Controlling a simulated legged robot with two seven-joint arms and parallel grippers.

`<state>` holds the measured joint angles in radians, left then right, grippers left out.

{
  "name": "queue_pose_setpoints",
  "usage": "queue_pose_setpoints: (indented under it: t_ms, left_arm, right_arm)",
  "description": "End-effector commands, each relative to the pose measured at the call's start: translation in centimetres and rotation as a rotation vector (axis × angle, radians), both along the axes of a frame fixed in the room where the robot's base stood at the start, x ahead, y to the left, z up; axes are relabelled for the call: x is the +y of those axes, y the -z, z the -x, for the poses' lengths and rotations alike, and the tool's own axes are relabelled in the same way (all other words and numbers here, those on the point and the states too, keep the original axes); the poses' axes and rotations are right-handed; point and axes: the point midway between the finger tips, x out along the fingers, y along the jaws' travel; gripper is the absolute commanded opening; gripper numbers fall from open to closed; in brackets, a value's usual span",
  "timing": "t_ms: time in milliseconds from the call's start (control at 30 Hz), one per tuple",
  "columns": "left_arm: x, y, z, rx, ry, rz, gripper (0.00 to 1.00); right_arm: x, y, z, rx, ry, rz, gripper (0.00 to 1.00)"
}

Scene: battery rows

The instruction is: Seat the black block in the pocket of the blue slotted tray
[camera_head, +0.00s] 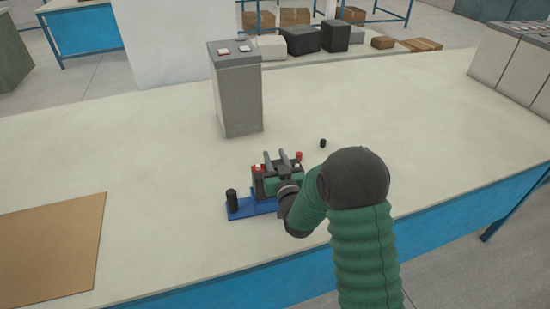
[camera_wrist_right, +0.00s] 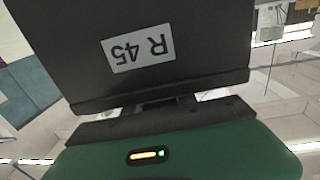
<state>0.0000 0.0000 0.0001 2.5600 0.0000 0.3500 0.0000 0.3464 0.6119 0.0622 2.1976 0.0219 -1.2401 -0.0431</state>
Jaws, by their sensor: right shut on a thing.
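The black block (camera_head: 258,184) is in my right gripper (camera_head: 278,162) in the head view, at or just above the blue slotted tray (camera_head: 241,209). Red and white parts show on top of it. In the right wrist view the block (camera_wrist_right: 200,45) fills the upper middle, with a white label reading "R 45" upside down. My right gripper is shut on it. My dark and green wrist hides the tray's right part and the pocket, so I cannot tell whether the block touches the tray. My left gripper is not in view.
A black cylinder (camera_head: 231,203) stands at the tray's left end. A small black cap (camera_head: 323,143) lies on the table behind right. A tall grey battery (camera_head: 238,95) stands behind the tray. A brown board (camera_head: 50,250) lies at the left. The table between is clear.

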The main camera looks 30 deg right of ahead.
Motion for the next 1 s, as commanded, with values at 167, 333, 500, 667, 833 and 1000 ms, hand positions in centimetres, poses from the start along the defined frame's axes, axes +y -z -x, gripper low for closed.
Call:
queue_pose_setpoints:
  t_ms: [167,333,500,667,833,1000]
  left_arm:
    - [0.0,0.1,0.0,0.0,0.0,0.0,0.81]
    - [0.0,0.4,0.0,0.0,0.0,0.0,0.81]
    - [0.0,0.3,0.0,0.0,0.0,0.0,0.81]
    - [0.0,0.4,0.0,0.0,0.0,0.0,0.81]
    - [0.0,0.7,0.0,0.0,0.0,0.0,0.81]
    - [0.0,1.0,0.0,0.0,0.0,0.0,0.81]
  right_arm:
    - [0.0,-0.4,-0.1,-0.01,0.0,0.003,0.0]
    - [-0.1,-0.3,-0.1,-0.01,0.0,0.003,0.0]
    - [-0.1,-0.4,-0.1,-0.01,0.0,0.003,0.0]
    - [-0.1,-0.3,-0.1,-0.01,0.0,0.003,0.0]
    - [-0.1,0.0,-0.1,-0.01,0.0,0.003,0.0]
    - [-0.1,0.4,-0.1,-0.01,0.0,0.003,0.0]
